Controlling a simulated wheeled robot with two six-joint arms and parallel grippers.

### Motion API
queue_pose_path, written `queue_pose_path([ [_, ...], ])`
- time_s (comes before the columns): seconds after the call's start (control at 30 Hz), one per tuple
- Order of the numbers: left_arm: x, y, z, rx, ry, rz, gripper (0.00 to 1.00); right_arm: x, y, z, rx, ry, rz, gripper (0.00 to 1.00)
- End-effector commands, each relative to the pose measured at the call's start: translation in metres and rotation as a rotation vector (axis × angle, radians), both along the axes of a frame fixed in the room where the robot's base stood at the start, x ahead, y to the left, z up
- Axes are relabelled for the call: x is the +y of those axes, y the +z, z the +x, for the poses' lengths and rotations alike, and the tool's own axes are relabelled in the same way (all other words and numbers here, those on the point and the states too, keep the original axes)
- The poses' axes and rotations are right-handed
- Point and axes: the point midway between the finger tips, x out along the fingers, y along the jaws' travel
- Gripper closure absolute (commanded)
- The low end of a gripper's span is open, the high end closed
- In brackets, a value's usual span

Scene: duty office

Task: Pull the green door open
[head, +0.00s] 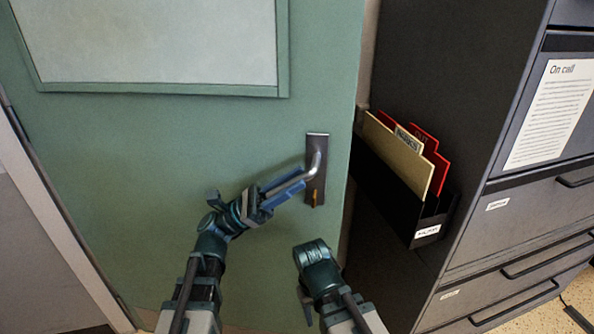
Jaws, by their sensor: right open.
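The green door (160,150) fills the left and middle of the head view, with a pale framed panel in its upper part. Its right-hand edge shows as a lighter strip. The metal door handle (317,148) has an upright plate near that edge, and its lever slopes down to the left. My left gripper (284,189) has its blue fingers on both sides of the lever and is shut on it. My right gripper (311,256) is low in front of the door, below the handle and apart from it; it is open, with its fingers hardly visible.
A dark filing cabinet (450,60) stands close to the right of the door. A black file holder (395,190) with cream and red folders (400,150) juts from its side near the door edge. A pale door frame (55,215) runs down the left.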

Motion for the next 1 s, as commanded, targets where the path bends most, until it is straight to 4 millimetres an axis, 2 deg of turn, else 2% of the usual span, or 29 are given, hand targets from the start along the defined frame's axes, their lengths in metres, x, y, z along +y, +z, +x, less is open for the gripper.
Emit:
queue_pose_path([
  [0.07, 0.001, -0.001, -0.011, 0.004, 0.007, 0.004, 1.00, 0.000, 0.000, 0.000, 0.000, 0.000, 0.000, 0.50],
  [0.33, 0.001, -0.001, -0.009, 0.005, 0.007, 0.007, 1.00, 0.000, 0.000, 0.000, 0.000, 0.000, 0.000, 0.50],
  [0.37, 0.001, -0.001, -0.009, 0.005, 0.007, 0.007, 0.67, 0.000, 0.000, 0.000, 0.000, 0.000, 0.000, 0.50],
  [0.47, 0.000, -0.001, -0.009, 0.004, 0.006, 0.007, 0.49, 0.000, 0.000, 0.000, 0.000, 0.000, 0.000, 0.50],
  [0.77, 0.002, -0.004, -0.010, 0.002, 0.003, 0.004, 0.49, 0.000, -0.003, 0.000, 0.000, 0.000, 0.000, 0.50],
  [0.87, 0.010, -0.012, -0.009, 0.001, 0.005, 0.004, 0.49, 0.000, -0.011, 0.000, 0.000, 0.000, 0.000, 0.50],
  [1.0, 0.032, -0.032, -0.007, 0.002, 0.007, 0.004, 0.49, 0.000, -0.031, 0.000, -0.001, 0.001, -0.002, 0.50],
])
